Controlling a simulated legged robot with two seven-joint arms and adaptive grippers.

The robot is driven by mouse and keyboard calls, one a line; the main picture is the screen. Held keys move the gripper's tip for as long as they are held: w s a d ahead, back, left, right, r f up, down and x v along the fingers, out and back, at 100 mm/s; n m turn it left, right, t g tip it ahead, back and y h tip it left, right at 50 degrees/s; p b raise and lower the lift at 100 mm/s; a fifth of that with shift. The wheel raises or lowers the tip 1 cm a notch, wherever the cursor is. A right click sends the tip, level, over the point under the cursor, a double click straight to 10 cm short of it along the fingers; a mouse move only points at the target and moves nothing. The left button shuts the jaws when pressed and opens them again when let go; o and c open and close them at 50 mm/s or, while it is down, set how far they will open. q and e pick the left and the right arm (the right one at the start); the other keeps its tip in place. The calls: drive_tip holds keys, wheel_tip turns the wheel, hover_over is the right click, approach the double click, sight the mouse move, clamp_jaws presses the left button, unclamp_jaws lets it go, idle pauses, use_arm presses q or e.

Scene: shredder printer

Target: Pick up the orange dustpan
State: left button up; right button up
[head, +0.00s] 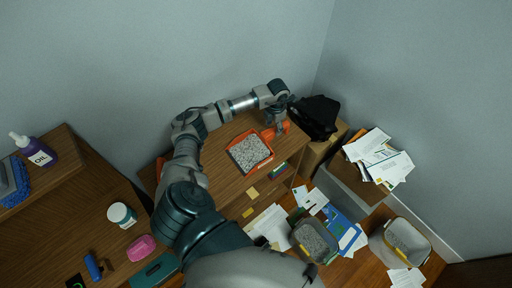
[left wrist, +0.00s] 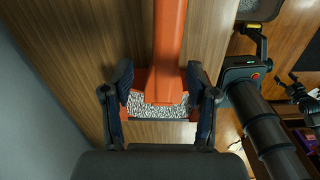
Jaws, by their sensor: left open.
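The orange dustpan (head: 264,167) lies on the brown wooden cabinet top in the head view, its pan filled with grey-white shreds. Its orange handle points up and to the right, toward my left gripper (head: 278,124). In the left wrist view, my left gripper (left wrist: 162,95) is open, with one dark finger on each side of the dustpan's orange handle (left wrist: 168,45). The fingers look apart from the handle, and the shreds show beyond it. Whether they touch the pan I cannot tell. I cannot make out my right gripper.
A black bag (head: 316,115) sits close to the right of my left gripper. A bin of papers (head: 380,160) stands farther right, with a grey bin (head: 400,243) below it. Papers lie on the floor. A purple oil bottle (head: 38,152) and a pink item (head: 141,247) are at left.

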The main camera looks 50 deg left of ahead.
sight(262, 142)
use_arm(q)
drive_tip(key=shift+s+d+f, duration=0.1)
drive_tip(key=shift+f, duration=0.3)
drive_tip(key=f, duration=0.4)
drive_tip(key=shift+s+d, duration=0.2)
drive_tip(key=shift+d, duration=0.05)
drive_tip(key=shift+a, duration=0.1)
use_arm(e)
drive_tip(key=shift+s+a+f, duration=0.15)
drive_tip(key=shift+s+a, duration=0.3)
drive_tip(key=shift+s, duration=0.1)
